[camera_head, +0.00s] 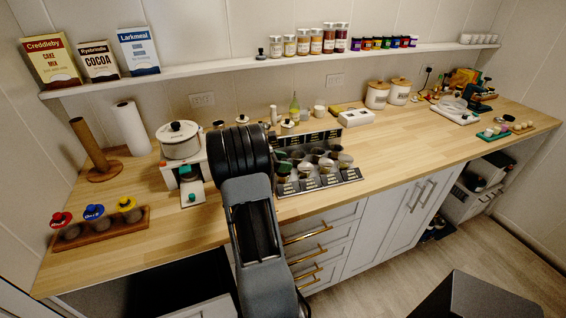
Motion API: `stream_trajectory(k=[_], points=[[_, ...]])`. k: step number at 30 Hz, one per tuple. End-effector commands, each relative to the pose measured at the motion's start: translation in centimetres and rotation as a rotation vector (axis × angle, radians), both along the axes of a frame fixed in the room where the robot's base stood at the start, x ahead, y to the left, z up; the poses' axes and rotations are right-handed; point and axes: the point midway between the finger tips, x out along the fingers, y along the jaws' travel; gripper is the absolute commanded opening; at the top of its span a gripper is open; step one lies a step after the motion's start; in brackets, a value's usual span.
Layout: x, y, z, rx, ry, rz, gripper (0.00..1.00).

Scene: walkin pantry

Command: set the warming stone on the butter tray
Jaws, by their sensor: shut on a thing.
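My arm reaches up from the bottom middle of the head view and ends in a dark ribbed joint over the counter. My gripper's fingers are hidden behind this joint, so what they hold does not show. I cannot pick out the warming stone. I cannot tell which thing is the butter tray; a low white tray-like thing (355,117) lies at the back of the counter, right of the arm, and a small green tray (494,133) is at the far right.
A wooden counter (110,240) runs along the wall. A white pot (180,140) stands left of my arm, and a black rack of cups (322,182) stands right of it. A wooden holder (138,217) with several coloured-lid jars is at left. The counter right of the rack is clear.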

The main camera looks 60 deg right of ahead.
Motion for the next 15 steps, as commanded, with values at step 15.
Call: stream_trajectory(k=[15], points=[[0.0,-0.01,-0.66,0.0,0.0,0.0,0.24]])
